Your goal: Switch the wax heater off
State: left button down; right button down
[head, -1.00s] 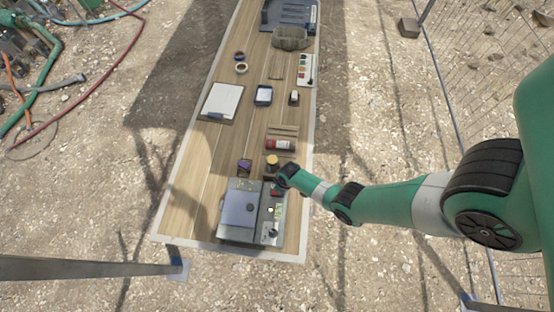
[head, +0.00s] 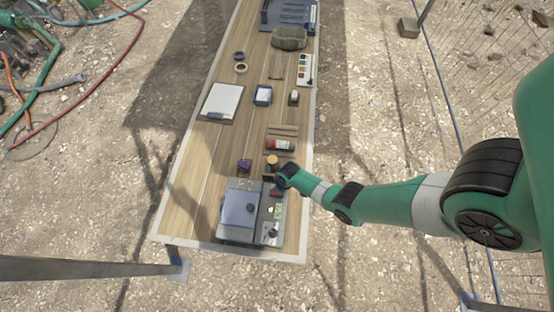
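The device that looks like the wax heater (head: 239,210) is a grey box with a pale top and a dark round knob, at the near end of the long wooden table. Along its right side runs a grey panel (head: 270,234) with small coloured labels and a dark knob near its front end. My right arm comes in from the right, and its gripper end (head: 277,190) is over the far end of this panel. The fingers are too small and hidden by the wrist to tell open from shut. A small red part shows just under the wrist. My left gripper is out of view.
Close behind the heater stand a purple item (head: 244,166) and a yellow-topped jar (head: 272,162). A red can (head: 280,145) lies beyond them, and a clipboard (head: 221,102) further left. The wooden table (head: 188,190) is bare left of the heater.

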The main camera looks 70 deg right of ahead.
jog(key=shift+f+b, duration=0.95)
dwell(0.9)
dwell(0.3)
